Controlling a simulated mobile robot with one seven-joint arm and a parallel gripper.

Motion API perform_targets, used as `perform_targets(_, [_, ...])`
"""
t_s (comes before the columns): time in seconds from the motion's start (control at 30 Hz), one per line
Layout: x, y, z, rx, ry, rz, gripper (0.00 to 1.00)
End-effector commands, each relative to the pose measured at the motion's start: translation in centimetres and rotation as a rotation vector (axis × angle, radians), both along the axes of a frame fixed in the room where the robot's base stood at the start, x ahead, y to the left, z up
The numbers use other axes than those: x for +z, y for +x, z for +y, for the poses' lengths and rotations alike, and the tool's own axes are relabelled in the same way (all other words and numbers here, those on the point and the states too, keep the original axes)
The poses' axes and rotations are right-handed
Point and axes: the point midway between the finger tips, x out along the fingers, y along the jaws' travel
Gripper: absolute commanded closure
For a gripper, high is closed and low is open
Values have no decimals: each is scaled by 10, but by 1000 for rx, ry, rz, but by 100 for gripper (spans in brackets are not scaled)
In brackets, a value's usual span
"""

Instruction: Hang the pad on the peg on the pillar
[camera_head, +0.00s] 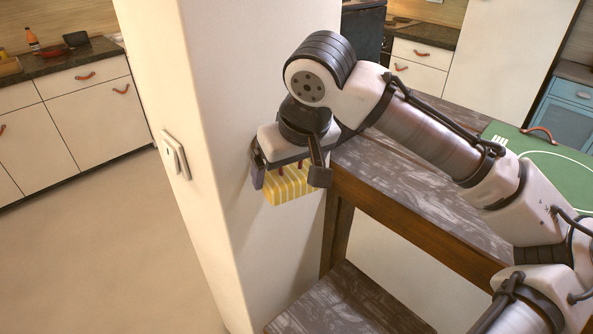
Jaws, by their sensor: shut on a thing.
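The pad (291,188) is yellow with pale stripes and hangs below my gripper. My gripper (289,177) points down beside the pillar (222,170), with one dark finger at each side of the pad. It is shut on the pad and holds it close to the pillar's right-hand face. I cannot tell whether the pad touches the pillar. The pad's upper part is hidden by my gripper. I cannot make out the peg; my gripper and wrist cover part of that pillar face.
A wooden table with a grey worn top (400,180) stands just right of the pillar, with a lower shelf (345,305). A green board (550,160) lies on its far right. A switch plate (175,155) is on the pillar's left face. Open floor (90,245) lies left.

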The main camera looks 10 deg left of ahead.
Motion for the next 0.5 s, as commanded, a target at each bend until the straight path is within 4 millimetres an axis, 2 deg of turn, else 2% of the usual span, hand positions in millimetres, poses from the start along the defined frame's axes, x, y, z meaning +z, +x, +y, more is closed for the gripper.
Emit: perform_targets(0.5, [-7,16,24,1,2,0,36])
